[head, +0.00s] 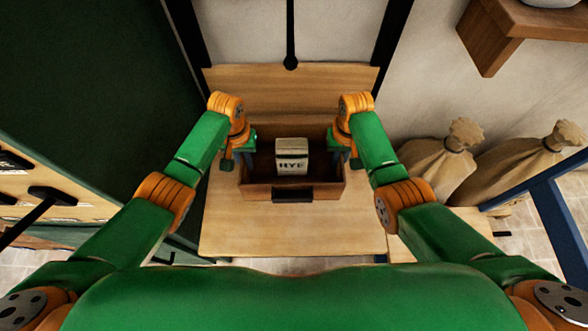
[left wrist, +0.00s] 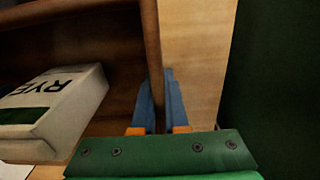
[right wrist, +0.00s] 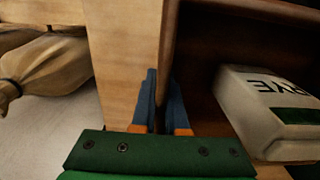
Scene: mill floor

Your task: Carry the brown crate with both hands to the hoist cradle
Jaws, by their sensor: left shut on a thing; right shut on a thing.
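The brown crate (head: 256,192) is in the middle of the head view, level, with a dark handle on its front. A white packet marked RYE (head: 292,150) stands inside it. My left gripper (head: 239,158) is shut on the crate's left wall, and my right gripper (head: 345,158) is shut on its right wall. Both wrist views show the blue fingers on either side of a wall. The hoist cradle, a pale wooden platform (head: 290,238) with a backboard, lies under the crate. I cannot tell whether the crate touches it.
Tied sacks (head: 440,165) stand to the right, below a wooden shelf (head: 490,40). A blue frame (head: 548,190) is at far right. A dark green panel (head: 90,90) closes the left side.

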